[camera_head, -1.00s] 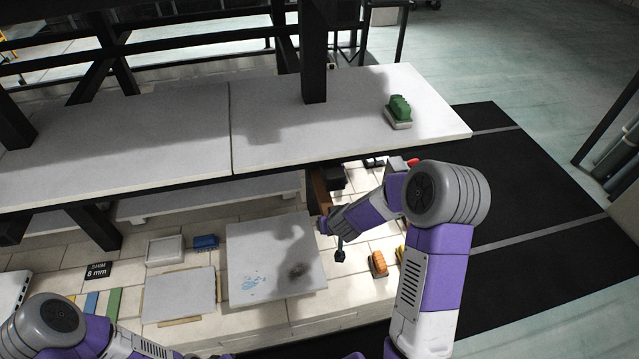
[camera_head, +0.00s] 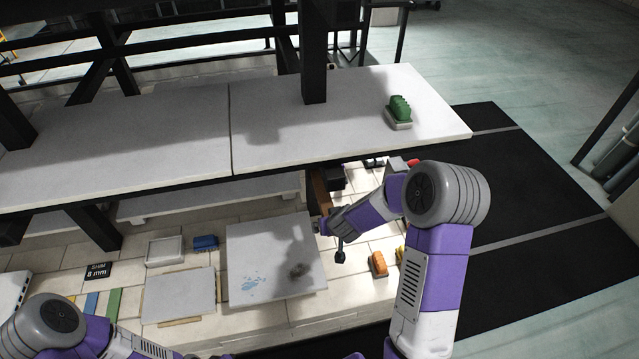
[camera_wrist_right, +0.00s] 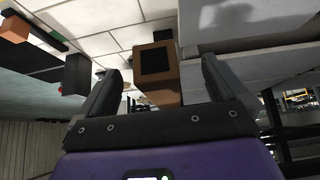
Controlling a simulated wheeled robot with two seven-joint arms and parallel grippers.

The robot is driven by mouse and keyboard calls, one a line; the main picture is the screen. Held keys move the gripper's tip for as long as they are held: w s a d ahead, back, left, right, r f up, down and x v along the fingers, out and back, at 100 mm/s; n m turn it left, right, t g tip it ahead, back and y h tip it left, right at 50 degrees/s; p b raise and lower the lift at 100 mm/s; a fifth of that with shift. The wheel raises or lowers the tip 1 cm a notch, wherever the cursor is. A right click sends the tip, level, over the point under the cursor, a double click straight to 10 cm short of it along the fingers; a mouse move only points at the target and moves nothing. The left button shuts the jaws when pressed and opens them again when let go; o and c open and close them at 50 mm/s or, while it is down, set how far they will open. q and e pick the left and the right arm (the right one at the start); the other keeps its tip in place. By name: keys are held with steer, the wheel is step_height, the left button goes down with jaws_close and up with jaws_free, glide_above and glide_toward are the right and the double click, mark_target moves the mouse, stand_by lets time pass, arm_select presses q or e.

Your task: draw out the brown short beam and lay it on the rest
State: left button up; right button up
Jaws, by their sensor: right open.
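The brown short beam (camera_head: 319,187) shows as a narrow strip under the front edge of the shelf, partly hidden by my right arm. In the right wrist view the beam (camera_wrist_right: 171,95) points its dark, square end at me, between the open fingers of my right gripper (camera_wrist_right: 160,68). Clear gaps show on both sides, and the fingers do not grip it. In the head view my right gripper (camera_head: 318,227) is low beside the speckled grey slab (camera_head: 262,255). My left arm enters at the lower left; its fingers are out of view. I cannot tell which thing is the rest.
The white upper shelf (camera_head: 340,125) overhangs the beam, with a green brush (camera_head: 400,107) on it. A grey slab on wooden strips (camera_head: 180,296), a white tray (camera_head: 165,250), a blue brush (camera_head: 206,243) and an orange brush (camera_head: 379,264) lie on the pale tiled deck.

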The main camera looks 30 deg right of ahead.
steer(key=d+p+v, duration=0.1)
steer(key=p+v, duration=0.3)
steer(key=v, duration=0.2)
steer(key=shift+s+a+r, duration=0.25)
steer(key=shift+a+r, duration=0.15)
steer(key=shift+a, duration=0.15)
stand_by(0.4)
steer(key=p+v, duration=0.3)
steer(key=v, duration=0.4)
steer(key=shift+s+r+p, duration=0.2)
steer(key=shift+p, duration=0.15)
